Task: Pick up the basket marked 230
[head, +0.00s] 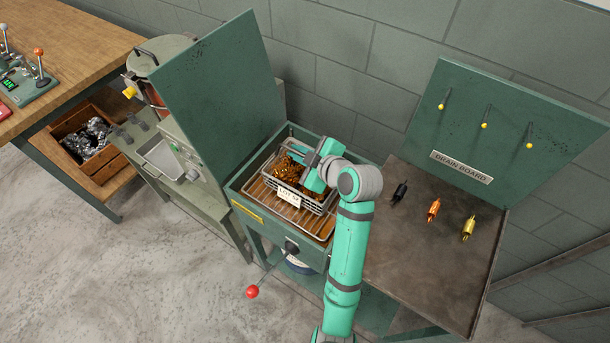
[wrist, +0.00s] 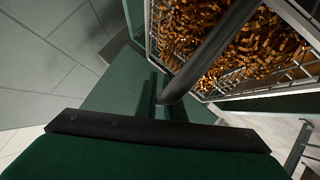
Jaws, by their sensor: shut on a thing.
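A wire basket (head: 315,206) full of coppery curled metal sits on the wire rack in the open green station in the head view. A pale tag (head: 287,198) hangs on its front; its marking is too small to read surely. My gripper (head: 312,168) is above the basket's back part and shut on its dark handle. In the wrist view the handle (wrist: 215,48) runs down to my gripper (wrist: 165,103), and the basket (wrist: 285,80) with its curls fills the upper right. The arm hides part of the basket's right side in the head view.
A raised green lid (head: 215,95) stands left of the basket. A lever with a red knob (head: 252,292) sticks out in front. At right, the drain board (head: 420,265) has black, orange and gold pieces near its back and largely clear room in front.

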